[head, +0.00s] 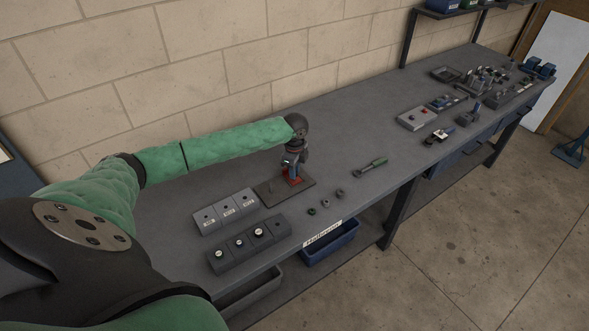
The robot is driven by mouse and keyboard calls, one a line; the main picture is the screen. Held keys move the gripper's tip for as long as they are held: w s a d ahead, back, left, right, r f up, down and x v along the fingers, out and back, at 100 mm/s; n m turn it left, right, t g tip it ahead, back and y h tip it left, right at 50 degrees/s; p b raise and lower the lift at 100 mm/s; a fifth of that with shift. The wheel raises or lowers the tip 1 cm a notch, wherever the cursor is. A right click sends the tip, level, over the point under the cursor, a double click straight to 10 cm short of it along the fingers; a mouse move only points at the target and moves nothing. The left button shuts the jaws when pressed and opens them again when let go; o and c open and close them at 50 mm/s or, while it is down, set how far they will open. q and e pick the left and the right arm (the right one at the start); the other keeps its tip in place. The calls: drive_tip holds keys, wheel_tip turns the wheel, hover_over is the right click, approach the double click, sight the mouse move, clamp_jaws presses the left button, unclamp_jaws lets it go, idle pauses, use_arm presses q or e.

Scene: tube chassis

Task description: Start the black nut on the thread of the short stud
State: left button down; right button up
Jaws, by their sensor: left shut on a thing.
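My left gripper (291,171) points down over a dark flat plate (299,197) on the bench, beside a red part (293,180). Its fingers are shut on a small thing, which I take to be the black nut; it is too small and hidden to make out. A thin upright stud (269,188) shows on the left part of the plate, clear of the gripper. Whether another stud stands under the gripper is hidden. Several small nuts or rings (325,203) lie in a row on the bench right of the plate. My right gripper is out of view.
Two rows of grey labelled blocks (222,211) stand left of and in front of the plate. Grey boxes and fittings (415,119) fill the far bench. A blue bin (331,243) sits below the bench edge.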

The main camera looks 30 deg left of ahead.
use_arm(q)
drive_tip(key=shift+f, duration=0.7)
drive_tip(key=c, duration=1.2)
unclamp_jaws()
drive_tip(key=shift+c, duration=0.2)
